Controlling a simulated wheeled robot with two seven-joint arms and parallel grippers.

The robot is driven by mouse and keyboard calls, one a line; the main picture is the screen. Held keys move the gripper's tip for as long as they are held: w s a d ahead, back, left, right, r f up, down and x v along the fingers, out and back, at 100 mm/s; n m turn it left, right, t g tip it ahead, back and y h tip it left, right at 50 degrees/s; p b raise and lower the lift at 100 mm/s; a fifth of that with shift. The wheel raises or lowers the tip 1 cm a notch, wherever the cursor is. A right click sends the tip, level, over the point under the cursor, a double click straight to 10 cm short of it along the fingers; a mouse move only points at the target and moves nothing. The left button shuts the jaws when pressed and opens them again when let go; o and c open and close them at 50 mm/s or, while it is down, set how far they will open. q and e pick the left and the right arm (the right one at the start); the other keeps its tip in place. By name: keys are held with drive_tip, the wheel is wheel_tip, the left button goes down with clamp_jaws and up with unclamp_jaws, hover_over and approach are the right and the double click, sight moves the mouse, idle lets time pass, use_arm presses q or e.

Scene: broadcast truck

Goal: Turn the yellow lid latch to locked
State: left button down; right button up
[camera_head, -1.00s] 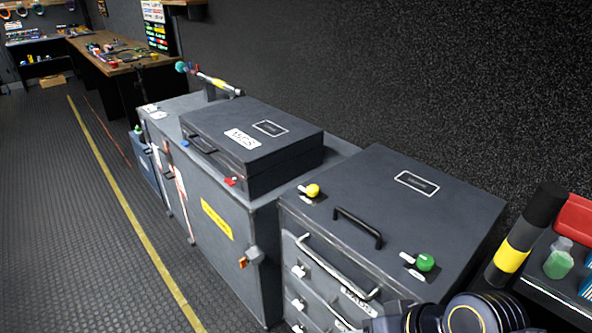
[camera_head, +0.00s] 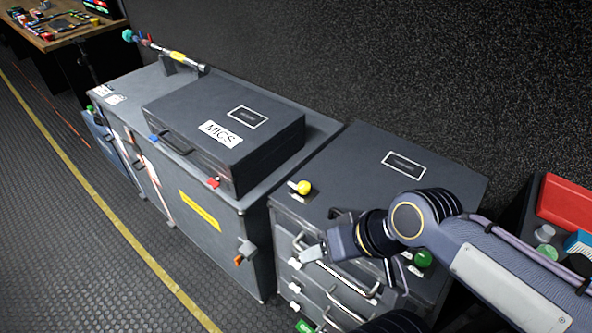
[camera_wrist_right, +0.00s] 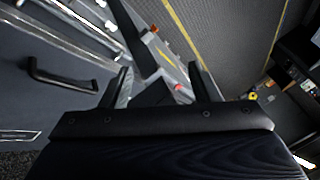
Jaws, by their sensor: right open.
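The yellow lid latch (camera_head: 304,187) is a round yellow knob on a pale plate at the left front corner of the dark grey drawer cabinet's lid (camera_head: 440,180). A green latch (camera_head: 423,258) sits at the lid's other front corner, partly behind my right arm. I cannot make out the yellow latch there. My left gripper is not in view.
A black lid handle (camera_wrist_right: 62,76) lies close to my right gripper. Drawer bars (camera_head: 340,275) project from the cabinet front. A case labelled MICS (camera_head: 265,150) stands on the neighbouring cabinet, with a red latch (camera_head: 213,182). The floor (camera_head: 60,230) at left is clear.

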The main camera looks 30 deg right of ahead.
drive_tip(key=m+g+h+p, duration=0.4)
drive_tip(key=m+g, duration=0.1)
drive_tip(key=m, duration=0.2)
hover_over(304, 185)
wheel_tip(304, 185, down, 7)
drive_tip(key=shift+d+f, duration=0.1)
wheel_tip(304, 185, down, 8)
drive_tip(key=shift+r+p, duration=0.15)
drive_tip(key=shift+p, duration=0.3)
drive_tip(key=c, duration=1)
